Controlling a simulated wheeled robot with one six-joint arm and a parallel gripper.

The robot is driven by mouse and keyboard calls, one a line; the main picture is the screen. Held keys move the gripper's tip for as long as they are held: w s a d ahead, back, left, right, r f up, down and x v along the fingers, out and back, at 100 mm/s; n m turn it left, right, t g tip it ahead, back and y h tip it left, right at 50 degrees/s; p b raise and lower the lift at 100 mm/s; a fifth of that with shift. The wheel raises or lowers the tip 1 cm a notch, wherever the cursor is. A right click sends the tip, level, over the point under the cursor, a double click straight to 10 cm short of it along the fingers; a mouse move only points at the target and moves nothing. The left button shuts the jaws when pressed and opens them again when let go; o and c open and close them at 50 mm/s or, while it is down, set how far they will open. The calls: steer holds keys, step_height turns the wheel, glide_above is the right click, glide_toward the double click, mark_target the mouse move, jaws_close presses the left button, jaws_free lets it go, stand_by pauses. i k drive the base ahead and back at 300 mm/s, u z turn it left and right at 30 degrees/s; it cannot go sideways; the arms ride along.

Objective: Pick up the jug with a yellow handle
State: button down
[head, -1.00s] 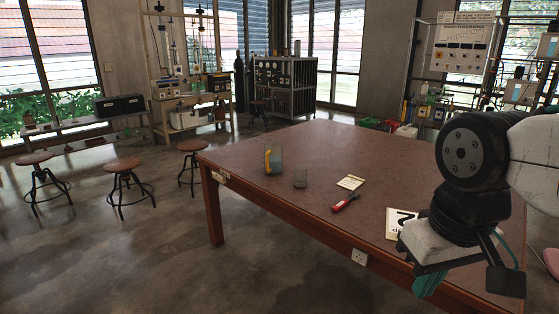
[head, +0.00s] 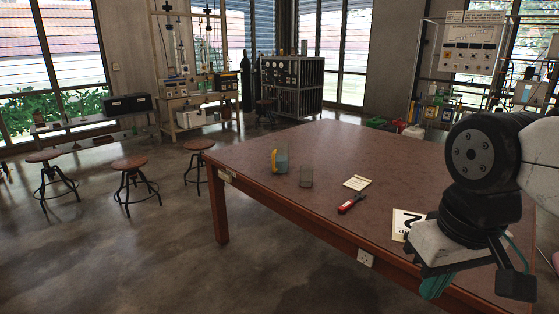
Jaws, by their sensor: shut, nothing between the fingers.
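A clear glass jug (head: 282,160) with a yellow handle stands upright near the left side of the red-brown table (head: 300,142). Its yellow handle (head: 274,160) is on its left side. My gripper (head: 466,284) hangs at the lower right, over the table's near right part. It is shut and empty, well to the right of the jug and apart from it.
A small glass (head: 306,177) stands just right of the jug. A pale card (head: 357,183), a red-handled tool (head: 351,203) and a numbered card (head: 407,223) lie further right. Stools (head: 129,165) stand left of the table; open floor lies in front.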

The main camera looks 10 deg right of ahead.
mark_target(280, 149)
steer(key=u, duration=0.65)
steer(key=i, duration=0.9)
steer(key=u, duration=0.5)
steer(key=i, duration=0.9)
steer(key=z, duration=0.9)
steer(key=i, duration=0.95)
steer(key=z, duration=0.9)
